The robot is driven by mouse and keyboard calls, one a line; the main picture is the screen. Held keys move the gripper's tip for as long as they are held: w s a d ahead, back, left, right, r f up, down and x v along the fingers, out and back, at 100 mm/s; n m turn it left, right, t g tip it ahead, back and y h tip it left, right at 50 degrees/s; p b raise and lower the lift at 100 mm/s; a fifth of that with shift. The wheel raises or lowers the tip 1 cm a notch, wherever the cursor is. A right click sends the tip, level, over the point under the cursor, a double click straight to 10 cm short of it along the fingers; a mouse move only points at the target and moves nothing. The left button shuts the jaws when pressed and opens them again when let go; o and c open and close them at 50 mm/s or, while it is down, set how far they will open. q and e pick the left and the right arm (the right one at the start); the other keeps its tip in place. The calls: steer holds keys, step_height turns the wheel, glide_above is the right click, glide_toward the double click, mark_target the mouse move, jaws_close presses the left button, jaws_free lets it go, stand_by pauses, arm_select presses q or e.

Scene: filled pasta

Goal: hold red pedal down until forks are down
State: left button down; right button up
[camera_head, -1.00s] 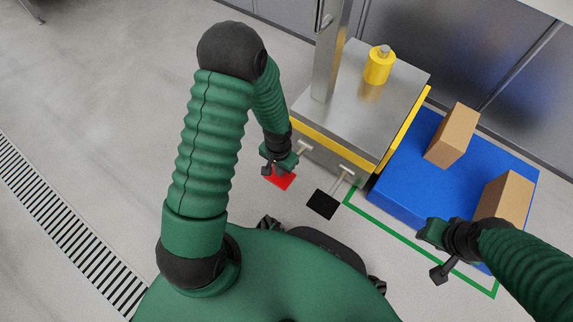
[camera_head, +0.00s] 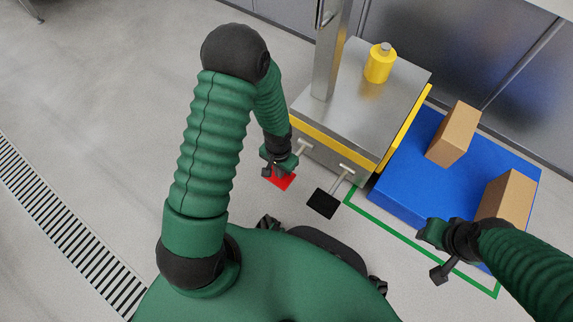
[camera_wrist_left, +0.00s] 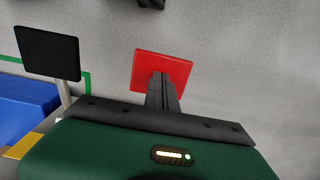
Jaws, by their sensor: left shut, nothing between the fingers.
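The red pedal (camera_head: 285,182) sticks out low from the front of the steel machine (camera_head: 345,130), left of the black pedal (camera_head: 322,203). My left gripper (camera_head: 268,170) is at the red pedal and covers its upper left part. In the left wrist view, the shut, empty fingers (camera_wrist_left: 160,82) overlap the edge of the red pedal (camera_wrist_left: 170,68); I cannot tell how hard they press. The black pedal (camera_wrist_left: 48,53) is apart from them. My right gripper (camera_head: 436,255) hangs near the blue slab; its jaw state is unclear. I cannot make out any forks.
A blue slab (camera_head: 400,185) bears two brown boxes (camera_head: 453,133) (camera_head: 509,194), right of the machine. A yellow cylinder (camera_head: 379,66) stands on the machine. A green floor line (camera_head: 400,241) runs before the slab. Open floor and a drain grate (camera_head: 60,210) are at left.

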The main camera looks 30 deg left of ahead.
arm_select(q)
step_height(320, 180, down, 5)
steer(key=b, duration=0.2)
steer(key=shift+w+b, duration=0.1)
steer(key=shift+b, duration=0.25)
steer(key=shift+r, duration=0.1)
stand_by(0.8)
step_height(320, 180, up, 6)
steer(key=p, duration=0.7)
steer(key=shift+r, duration=0.15)
steer(key=shift+r+p, duration=0.15)
steer(key=shift+p, duration=0.15)
step_height(320, 180, up, 5)
steer(key=p, duration=0.5)
